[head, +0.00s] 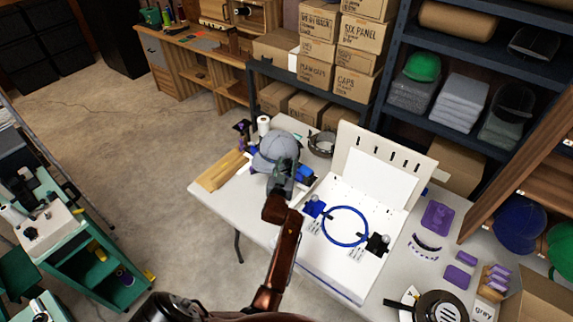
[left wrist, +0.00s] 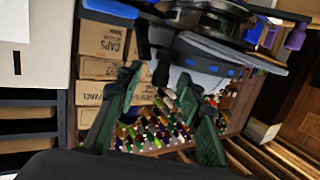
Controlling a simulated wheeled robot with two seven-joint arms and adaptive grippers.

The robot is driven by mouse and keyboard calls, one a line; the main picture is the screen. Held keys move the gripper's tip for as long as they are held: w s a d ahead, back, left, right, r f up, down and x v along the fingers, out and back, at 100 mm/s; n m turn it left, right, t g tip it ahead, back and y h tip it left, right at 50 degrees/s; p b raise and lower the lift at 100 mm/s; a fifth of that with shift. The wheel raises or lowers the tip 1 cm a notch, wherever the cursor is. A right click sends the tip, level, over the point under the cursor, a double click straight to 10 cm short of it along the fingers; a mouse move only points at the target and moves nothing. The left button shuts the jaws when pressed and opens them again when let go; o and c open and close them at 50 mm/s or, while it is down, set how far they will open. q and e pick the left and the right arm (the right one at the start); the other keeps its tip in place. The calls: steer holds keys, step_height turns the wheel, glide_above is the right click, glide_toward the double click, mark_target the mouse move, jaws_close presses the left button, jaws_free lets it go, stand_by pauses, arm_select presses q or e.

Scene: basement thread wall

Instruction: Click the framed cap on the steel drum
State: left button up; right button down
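A grey cap (head: 275,150) stands at the back edge of the white table, behind and above my left gripper (head: 283,188). In the left wrist view, my left gripper's (left wrist: 160,75) two dark green fingers are apart, with background showing between them. A grey rounded piece with blue marks (left wrist: 212,66), probably the cap in its frame, lies close beyond the fingertips; I cannot tell whether they touch it. A dark metal rounded part (left wrist: 205,20) is above it. The steel drum is not clearly recognisable; part of that area is hidden by my arm. My right gripper is not in view.
Beside the cap are a wooden board (head: 222,170), a dark metal ring (head: 322,143) and a blue block (head: 304,174). A white station with a blue hoop (head: 346,208) stands to the right. Shelves with boxes (head: 317,50) are behind the table.

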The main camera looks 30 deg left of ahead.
arm_select(q)
steer(key=shift+f, duration=0.15)
step_height(320, 180, up, 10)
stand_by(0.4)
